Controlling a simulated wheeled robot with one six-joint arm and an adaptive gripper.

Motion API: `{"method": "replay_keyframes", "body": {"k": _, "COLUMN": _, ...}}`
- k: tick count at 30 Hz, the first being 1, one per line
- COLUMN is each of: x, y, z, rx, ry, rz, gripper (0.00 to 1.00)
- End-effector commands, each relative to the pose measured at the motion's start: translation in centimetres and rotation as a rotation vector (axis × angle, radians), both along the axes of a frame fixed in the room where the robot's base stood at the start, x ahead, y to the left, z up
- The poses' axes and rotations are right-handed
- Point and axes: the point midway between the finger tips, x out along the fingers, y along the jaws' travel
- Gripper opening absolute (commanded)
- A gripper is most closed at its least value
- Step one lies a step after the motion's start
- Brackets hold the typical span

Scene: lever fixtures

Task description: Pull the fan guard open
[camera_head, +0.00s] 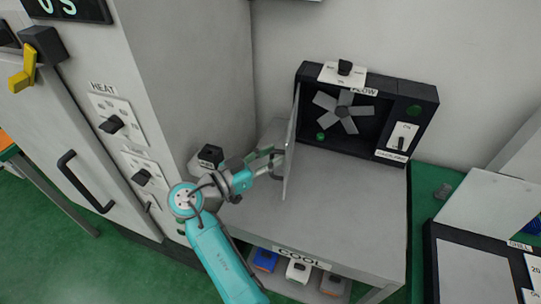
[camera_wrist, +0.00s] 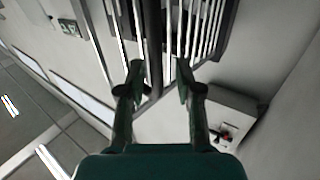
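The fan housing (camera_head: 367,116) is a dark box at the back of the grey table, with a grey fan (camera_head: 344,112) inside. The fan guard (camera_head: 291,150) is seen nearly edge-on at the left of the housing, swung out, so the fan is uncovered. My gripper (camera_head: 279,158) is at the guard's left side. In the wrist view, my gripper (camera_wrist: 160,68) has its fingers apart, with a dark upright bar (camera_wrist: 154,40) between them in the picture and pale guard bars (camera_wrist: 205,30) beyond. I cannot tell whether a finger touches the guard.
The grey table (camera_head: 360,190) has clear room in front of the housing. A small black block (camera_head: 210,155) is left of my gripper. A tall grey cabinet (camera_head: 185,80) stands at the left. Several coloured items lie on the shelf (camera_head: 300,268) below. A dark-framed fixture (camera_head: 470,265) is at the right.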

Motion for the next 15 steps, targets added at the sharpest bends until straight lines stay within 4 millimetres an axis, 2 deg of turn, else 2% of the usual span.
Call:
{"method": "replay_keyframes", "body": {"k": 10, "x": -0.2, "y": 0.3, "z": 0.0, "rx": 0.001, "ry": -0.001, "rz": 0.0, "gripper": 0.37}}
{"method": "replay_keyframes", "body": {"k": 15, "x": -1.6, "y": 2.1, "z": 0.1, "rx": 0.0, "ry": -0.001, "rz": 0.003, "gripper": 0.37}}
